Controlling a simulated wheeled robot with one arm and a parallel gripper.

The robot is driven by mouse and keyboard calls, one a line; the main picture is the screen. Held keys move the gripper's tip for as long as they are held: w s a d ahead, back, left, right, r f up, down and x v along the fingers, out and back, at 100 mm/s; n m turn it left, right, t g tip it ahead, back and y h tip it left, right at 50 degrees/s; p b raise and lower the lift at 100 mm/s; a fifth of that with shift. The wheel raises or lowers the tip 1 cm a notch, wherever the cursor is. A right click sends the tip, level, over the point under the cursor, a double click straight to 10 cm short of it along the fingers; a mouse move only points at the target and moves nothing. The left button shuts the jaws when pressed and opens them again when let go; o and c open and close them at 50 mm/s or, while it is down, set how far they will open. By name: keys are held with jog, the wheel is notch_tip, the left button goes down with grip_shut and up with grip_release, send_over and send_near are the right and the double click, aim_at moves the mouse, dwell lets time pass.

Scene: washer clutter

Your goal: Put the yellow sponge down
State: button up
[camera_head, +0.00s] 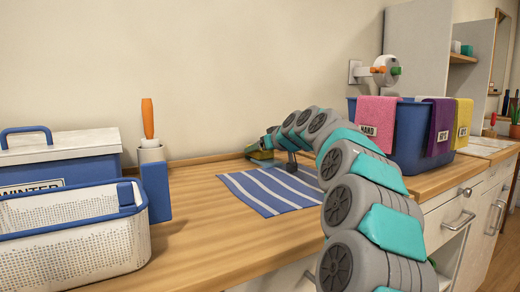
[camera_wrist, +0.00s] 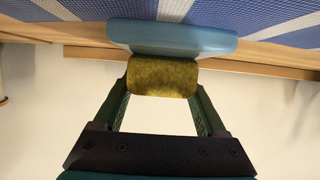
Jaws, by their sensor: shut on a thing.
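The yellow sponge (camera_wrist: 162,76) is between the fingers of my gripper (camera_wrist: 163,90) in the wrist view, and the jaws are shut on it. A light blue flat piece (camera_wrist: 172,38) lies just beyond the sponge and is partly covered by it. I cannot tell whether the two touch.
A blue and white striped mat (camera_head: 262,192) lies on the counter (camera_head: 195,235). A white basket (camera_head: 75,240), a blue box (camera_head: 60,155) and a blue holder with an orange-handled brush (camera_head: 155,185) stand left. A blue tub (camera_head: 411,135) with towels stands right. Counter left of the mat is clear.

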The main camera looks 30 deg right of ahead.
jog(key=shift+f, duration=0.1)
jog(key=shift+f, duration=0.1)
jog(key=o, duration=1.4)
